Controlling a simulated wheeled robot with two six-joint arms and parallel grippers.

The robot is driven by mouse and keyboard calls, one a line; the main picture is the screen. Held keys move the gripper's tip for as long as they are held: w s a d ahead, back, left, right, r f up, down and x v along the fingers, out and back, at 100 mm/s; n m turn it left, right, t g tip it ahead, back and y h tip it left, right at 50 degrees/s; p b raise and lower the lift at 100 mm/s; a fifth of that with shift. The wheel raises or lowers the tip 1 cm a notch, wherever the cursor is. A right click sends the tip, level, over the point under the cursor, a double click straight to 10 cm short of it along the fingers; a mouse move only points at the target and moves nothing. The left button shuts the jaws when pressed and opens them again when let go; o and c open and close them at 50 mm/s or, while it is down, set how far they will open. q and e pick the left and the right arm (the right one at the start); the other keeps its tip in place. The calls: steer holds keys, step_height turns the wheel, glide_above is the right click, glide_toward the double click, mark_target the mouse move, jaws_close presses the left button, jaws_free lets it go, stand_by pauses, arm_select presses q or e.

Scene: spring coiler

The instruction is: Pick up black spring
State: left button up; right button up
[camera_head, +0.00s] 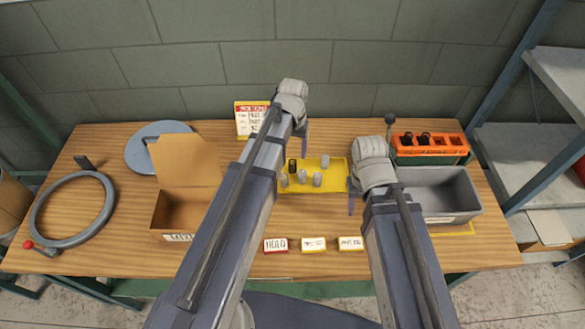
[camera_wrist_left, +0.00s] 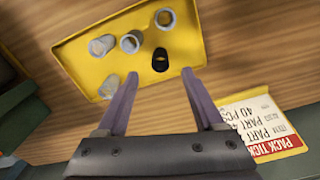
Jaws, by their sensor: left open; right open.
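The black spring (camera_head: 292,166) stands on the yellow tray (camera_head: 337,172) among several grey springs (camera_head: 317,179). In the left wrist view the black spring (camera_wrist_left: 160,60) shows just beyond the fingertips, roughly midway between them. My left gripper (camera_wrist_left: 160,74) is open and empty over the tray's edge; I see no contact with the spring. In the head view my left gripper (camera_head: 302,140) is partly hidden by its own arm. My right gripper (camera_head: 353,197) is open by the tray's right side, its fingers mostly hidden.
An open cardboard box (camera_head: 172,210) stands left of the tray, and a grey bin (camera_head: 440,190) stands right. A ticket card (camera_head: 250,118) is at the back. Small label blocks (camera_head: 313,244) line the front. An orange rack (camera_head: 430,146) is at the back right.

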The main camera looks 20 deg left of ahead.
mark_target(292, 162)
arm_select(q)
steer(key=shift+f+b, duration=0.35)
steer(key=shift+f, duration=0.4)
arm_select(e)
steer(key=shift+f, duration=0.75)
steer(key=shift+f, duration=0.1)
arm_select(q)
step_height(292, 162, down, 5)
steer(key=b, duration=0.5)
steer(key=shift+s+f, duration=0.1)
steer(key=shift+f, duration=0.05)
arm_select(e)
step_height(292, 162, down, 5)
steer(key=shift+f, duration=0.1)
arm_select(q)
jaws_close()
